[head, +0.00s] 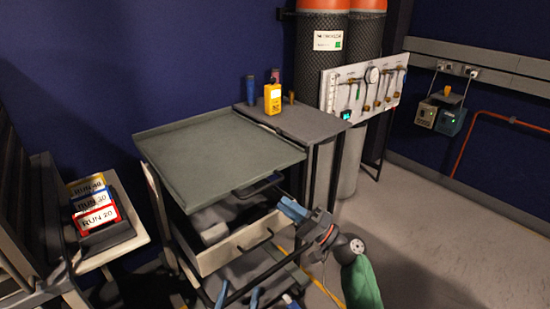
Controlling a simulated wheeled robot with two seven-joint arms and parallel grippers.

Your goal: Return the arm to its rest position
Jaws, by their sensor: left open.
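My right arm, with a green sleeve, comes up from the bottom edge right of centre. Its right gripper (294,210), with blue fingers, is beside the front right side of the grey cart (219,151), near the drawer. I cannot tell from this angle whether its jaws are open, and I see nothing in them. My left gripper (238,297) shows only as blue fingertips, apart and empty, at the bottom edge in front of the cart's lower shelf. The rest of the left arm is out of the picture.
The cart's top tray is empty. A side table (297,120) behind it holds a yellow device (272,98) and small bottles. At left, a stand (137,226) holds boxes labelled RUN (98,216). Gas cylinders (320,60) stand behind. Grey floor (440,230) is clear at right.

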